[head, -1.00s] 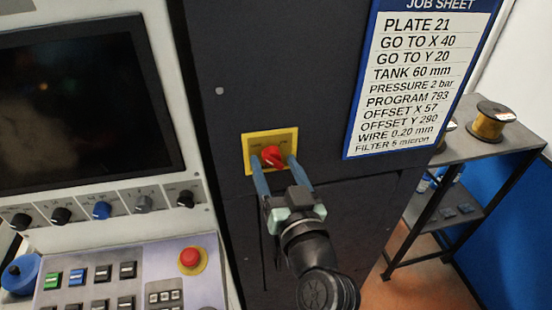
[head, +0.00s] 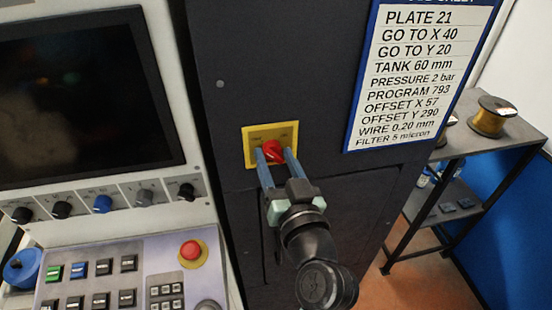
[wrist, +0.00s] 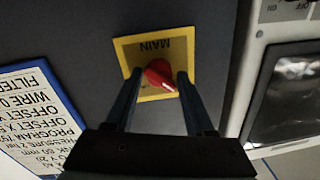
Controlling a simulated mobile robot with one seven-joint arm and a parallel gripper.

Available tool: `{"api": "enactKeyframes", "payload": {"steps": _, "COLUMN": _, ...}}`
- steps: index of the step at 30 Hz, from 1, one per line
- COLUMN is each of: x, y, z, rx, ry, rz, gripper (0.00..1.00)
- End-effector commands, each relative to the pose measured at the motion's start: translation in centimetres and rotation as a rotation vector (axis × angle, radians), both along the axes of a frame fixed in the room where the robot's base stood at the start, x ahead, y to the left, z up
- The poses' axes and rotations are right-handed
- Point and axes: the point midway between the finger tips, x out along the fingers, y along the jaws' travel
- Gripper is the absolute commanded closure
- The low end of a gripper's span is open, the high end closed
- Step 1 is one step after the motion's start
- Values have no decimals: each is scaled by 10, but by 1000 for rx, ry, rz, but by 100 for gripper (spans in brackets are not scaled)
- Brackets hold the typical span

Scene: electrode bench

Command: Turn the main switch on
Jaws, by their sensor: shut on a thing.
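The main switch is a red rotary knob (head: 271,150) on a yellow plate (head: 282,130) on the dark cabinet front. In the wrist view the knob (wrist: 159,75) has a pale pointer mark, and the plate (wrist: 150,46) reads MAIN upside down. My gripper (head: 273,152) reaches the knob from below in the head view, with one blue finger on each side. It is shut on the knob. In the wrist view my gripper's fingers (wrist: 158,78) flank the knob. The fingers cover part of the plate's lower area in the head view.
A control panel (head: 130,262) with buttons, a red emergency stop (head: 190,250) and a dark screen (head: 80,95) lie to the left. A job sheet (head: 420,75) hangs on the cabinet at upper right. A table (head: 480,147) with wire spools (head: 490,118) stands at right.

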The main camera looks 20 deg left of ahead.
Motion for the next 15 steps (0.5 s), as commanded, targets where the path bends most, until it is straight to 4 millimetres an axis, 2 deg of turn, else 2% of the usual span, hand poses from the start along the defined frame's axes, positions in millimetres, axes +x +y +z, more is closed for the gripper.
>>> {"api": "enactKeyframes", "payload": {"steps": 8, "x": 1, "y": -2, "z": -2, "rx": 127, "ry": 86, "rz": -4, "gripper": 100}}
{"api": "enactKeyframes", "payload": {"steps": 15, "x": 1, "y": -2, "z": -2, "rx": 309, "ry": 209, "rz": -4, "gripper": 100}}
